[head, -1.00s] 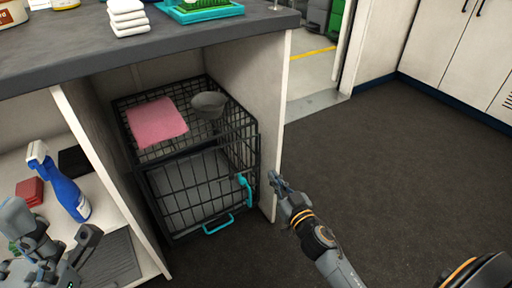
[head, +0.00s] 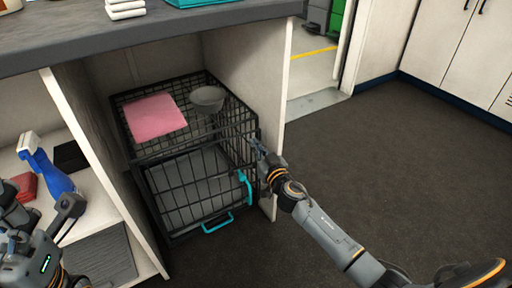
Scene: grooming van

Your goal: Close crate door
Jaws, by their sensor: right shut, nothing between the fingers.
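The black wire crate (head: 187,118) stands in the bay under the counter. Its front wire door (head: 190,185) has a teal latch (head: 246,187) on the right side and a teal handle (head: 217,224) at the bottom. I cannot tell whether the door is fully flush with the frame. My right gripper (head: 254,145) is shut and empty at the crate's upper right front corner, above the latch. I cannot tell whether it touches the wire. My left gripper (head: 58,222) is at the lower left, in front of the shelf and away from the crate; its fingers are partly cut off.
A pink cloth (head: 156,116) and a grey bowl (head: 208,98) lie on top of the crate. The bay's white side panel (head: 286,90) is close to my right gripper. The dark floor (head: 400,170) at right is clear.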

